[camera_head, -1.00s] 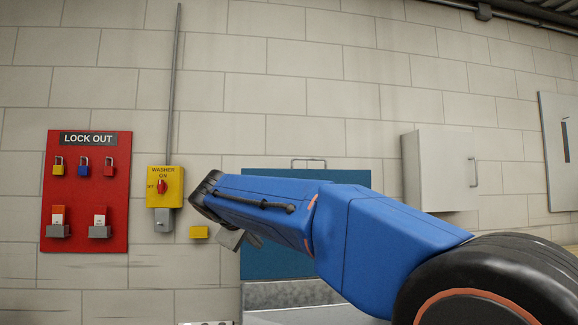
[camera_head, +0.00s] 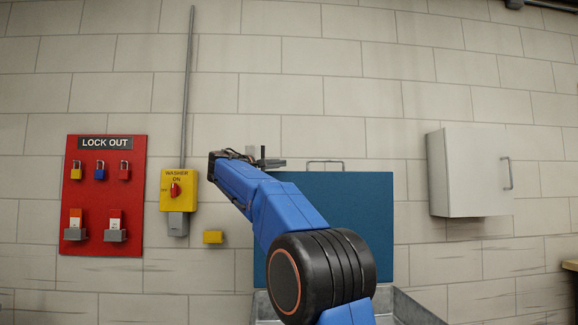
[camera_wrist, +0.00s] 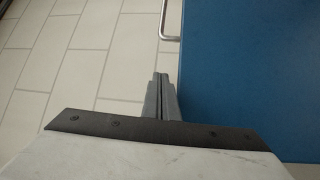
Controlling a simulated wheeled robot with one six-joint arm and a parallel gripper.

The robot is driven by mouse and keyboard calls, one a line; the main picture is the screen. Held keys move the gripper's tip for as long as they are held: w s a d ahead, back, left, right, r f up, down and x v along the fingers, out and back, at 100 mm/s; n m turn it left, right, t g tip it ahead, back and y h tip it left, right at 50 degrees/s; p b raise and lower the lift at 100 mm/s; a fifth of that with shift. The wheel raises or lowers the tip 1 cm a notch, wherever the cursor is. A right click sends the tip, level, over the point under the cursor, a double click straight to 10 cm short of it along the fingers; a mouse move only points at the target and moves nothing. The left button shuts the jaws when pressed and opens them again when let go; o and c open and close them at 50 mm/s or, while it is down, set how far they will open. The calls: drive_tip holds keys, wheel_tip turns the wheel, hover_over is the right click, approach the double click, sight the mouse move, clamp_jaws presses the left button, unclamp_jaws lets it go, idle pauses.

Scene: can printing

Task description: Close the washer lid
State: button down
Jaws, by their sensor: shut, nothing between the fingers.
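The washer lid (camera_head: 350,220) is a blue panel standing upright against the wall, with a metal handle (camera_head: 326,163) on its top edge. In the wrist view the lid (camera_wrist: 250,70) fills the right side, and its handle (camera_wrist: 172,20) shows at the top. My gripper (camera_head: 272,162) is at the lid's upper left, near the top edge and left of the handle. In the wrist view my gripper (camera_wrist: 162,80) is shut and empty, beside the lid's edge. I cannot tell whether it touches the lid. My arm hides the lid's lower left part.
The metal washer basin (camera_head: 405,305) is below the lid. A red lock-out board (camera_head: 103,250) and a yellow washer switch (camera_head: 174,177) are on the wall at left. A grey wall cabinet (camera_head: 465,175) is at right. The wall above the lid is clear.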

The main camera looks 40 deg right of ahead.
drive_tip(key=x, duration=0.9)
drive_tip(key=shift+s+a+f, duration=0.1)
drive_tip(key=shift+s+f, duration=0.1)
drive_tip(key=shift+s, duration=0.75)
drive_tip(key=shift+s+a+f, duration=0.1)
drive_tip(key=shift+s+f, duration=0.05)
drive_tip(key=shift+s, duration=0.85)
drive_tip(key=shift+s, duration=0.1)
